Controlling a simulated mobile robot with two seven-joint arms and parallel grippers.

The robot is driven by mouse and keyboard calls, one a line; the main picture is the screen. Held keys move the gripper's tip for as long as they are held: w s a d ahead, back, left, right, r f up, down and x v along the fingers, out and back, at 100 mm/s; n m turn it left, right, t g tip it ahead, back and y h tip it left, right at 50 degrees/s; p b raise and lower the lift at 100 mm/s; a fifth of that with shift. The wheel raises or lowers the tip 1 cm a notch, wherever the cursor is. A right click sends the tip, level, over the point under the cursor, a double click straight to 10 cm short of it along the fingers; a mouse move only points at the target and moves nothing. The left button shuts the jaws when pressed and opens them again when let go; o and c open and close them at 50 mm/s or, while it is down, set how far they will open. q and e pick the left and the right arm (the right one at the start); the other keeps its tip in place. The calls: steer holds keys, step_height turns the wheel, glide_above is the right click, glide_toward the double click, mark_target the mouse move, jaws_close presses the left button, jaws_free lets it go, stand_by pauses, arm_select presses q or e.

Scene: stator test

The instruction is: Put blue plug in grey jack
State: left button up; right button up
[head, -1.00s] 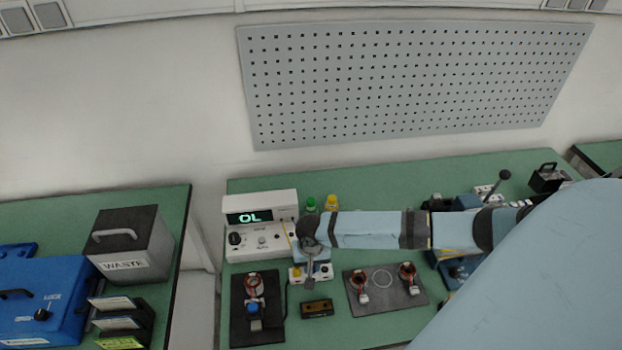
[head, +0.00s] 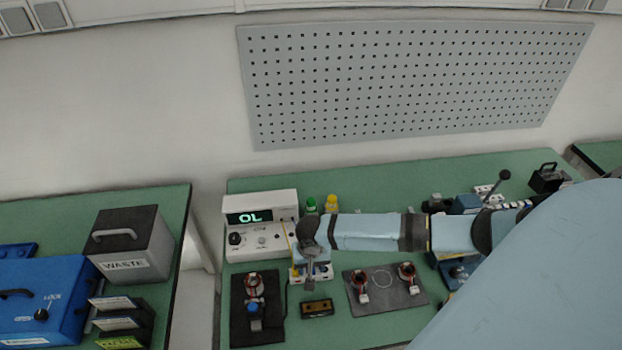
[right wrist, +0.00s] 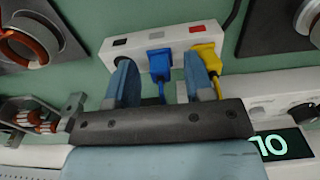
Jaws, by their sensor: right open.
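The blue plug (right wrist: 160,64) sits upright against the front of the white jack block (right wrist: 139,53), below the middle, greyish mark, with its blue cable running down. My right gripper (right wrist: 158,84) is open, with one finger on each side of the blue plug and visible gaps. A yellow plug (right wrist: 205,56) sits at the block beside the right finger, under a red mark. In the head view my right gripper (head: 311,262) is over the jack block (head: 326,272) and hides part of it. The plug's tip is hidden. My left gripper is not in view.
A white meter (head: 262,240) reading OL stands directly behind and left of the block. A dark mat (head: 240,333) with a coil lies front left, and another mat (head: 390,299) with two coils lies right. A small dark box (head: 317,308) is in front.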

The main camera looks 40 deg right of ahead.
step_height(320, 180, up, 3)
steer(key=shift+r, duration=0.1)
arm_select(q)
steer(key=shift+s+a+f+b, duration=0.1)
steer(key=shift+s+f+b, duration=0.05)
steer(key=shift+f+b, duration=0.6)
arm_select(e)
step_height(320, 180, up, 11)
steer(key=shift+f, duration=0.2)
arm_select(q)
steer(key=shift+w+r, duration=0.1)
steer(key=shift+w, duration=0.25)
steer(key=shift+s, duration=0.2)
arm_select(e)
steer(key=s+a+f+n+t+y, duration=0.2)
steer(key=s+a+f+n+t, duration=0.15)
steer(key=a, duration=0.35)
steer(key=s+a+f+n+t+y, duration=0.2)
steer(key=a+f, duration=0.3)
steer(key=a, duration=0.1)
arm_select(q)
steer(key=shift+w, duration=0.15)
arm_select(e)
steer(key=s+f+n+t+h, duration=0.1)
steer(key=s+n+t, duration=0.2)
steer(key=s+t, duration=0.2)
steer(key=s, duration=0.3)
steer(key=shift+s+a+f+n, duration=0.15)
steer(key=shift+s+n, duration=0.2)
steer(key=shift+s, duration=0.05)
